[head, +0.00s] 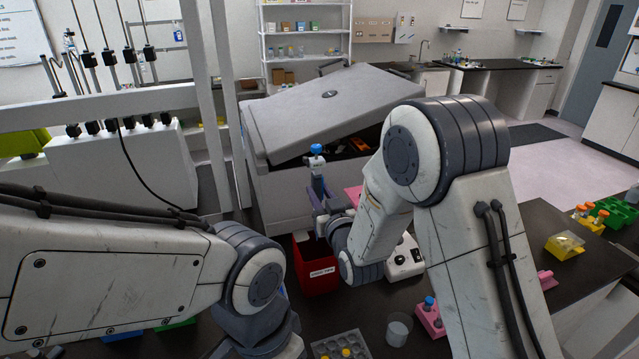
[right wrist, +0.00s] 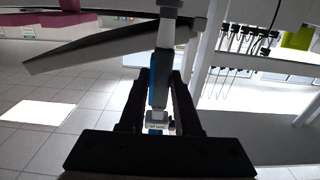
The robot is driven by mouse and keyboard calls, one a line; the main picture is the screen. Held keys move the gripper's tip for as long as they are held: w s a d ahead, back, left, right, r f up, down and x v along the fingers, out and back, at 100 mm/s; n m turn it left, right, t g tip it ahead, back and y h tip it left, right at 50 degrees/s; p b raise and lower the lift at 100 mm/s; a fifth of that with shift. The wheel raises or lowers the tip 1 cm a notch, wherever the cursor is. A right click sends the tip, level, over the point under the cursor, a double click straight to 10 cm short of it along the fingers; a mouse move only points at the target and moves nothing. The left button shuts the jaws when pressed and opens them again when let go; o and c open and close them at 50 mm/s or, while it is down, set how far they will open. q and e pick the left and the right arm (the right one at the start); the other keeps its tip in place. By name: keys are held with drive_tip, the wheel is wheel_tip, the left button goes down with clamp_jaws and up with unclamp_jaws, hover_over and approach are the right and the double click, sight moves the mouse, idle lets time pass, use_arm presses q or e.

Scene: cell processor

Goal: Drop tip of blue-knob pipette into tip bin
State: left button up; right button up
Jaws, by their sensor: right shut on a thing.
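The blue-knob pipette (head: 317,162) stands roughly upright in my right gripper (head: 325,205), in the middle of the head view. Its blue knob is uppermost. In the right wrist view, the two dark fingers (right wrist: 157,100) close around the blue and white pipette body (right wrist: 157,85). The red tip bin (head: 315,277) with a white label stands on the dark bench, just below the gripper in the picture. The pipette's lower end and tip are hidden in the head view behind the gripper. My left arm comes in at lower left; its fingers do not show.
A large grey machine (head: 275,185) with a tilted lid stands behind the bin. A white device (head: 405,262) is right of the bin. A beaker (head: 398,330), a pink rack (head: 432,320) and a grey tray (head: 325,349) with yellow items occupy the front bench.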

wheel_tip(320, 180, down, 12)
drive_tip(key=b, duration=0.6)
drive_tip(key=shift+r, duration=0.15)
drive_tip(key=shift+r, duration=0.1)
